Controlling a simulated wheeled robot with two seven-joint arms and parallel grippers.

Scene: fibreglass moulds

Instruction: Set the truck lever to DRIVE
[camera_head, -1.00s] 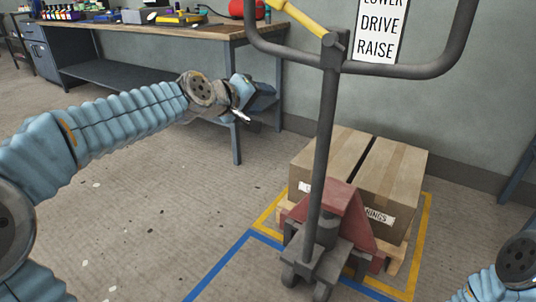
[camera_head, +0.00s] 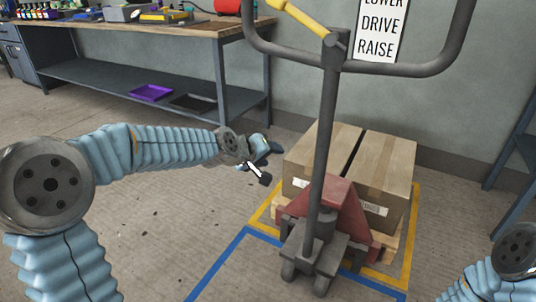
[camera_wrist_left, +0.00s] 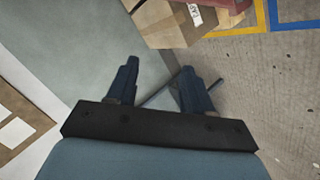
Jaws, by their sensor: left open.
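The yellow lever (camera_head: 300,16) sits at the top of the truck's dark handle, angled up to the left, its upper end cut off by the frame. A white sign (camera_head: 379,28) beside it reads LOWER, DRIVE, RAISE from top to bottom. The red and grey pallet truck (camera_head: 338,202) stands below. My left gripper (camera_head: 268,163) is in the air left of the truck's post, below the lever and apart from it. In the left wrist view the left gripper (camera_wrist_left: 157,82) is open with nothing between its fingers. My right gripper is out of view; only part of that arm shows.
Cardboard boxes (camera_head: 390,165) lie on a pallet inside yellow floor tape. A workbench (camera_head: 125,35) with tools stands at the back left, and a purple tray (camera_head: 151,92) lies on its lower shelf. The floor left of the truck is clear.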

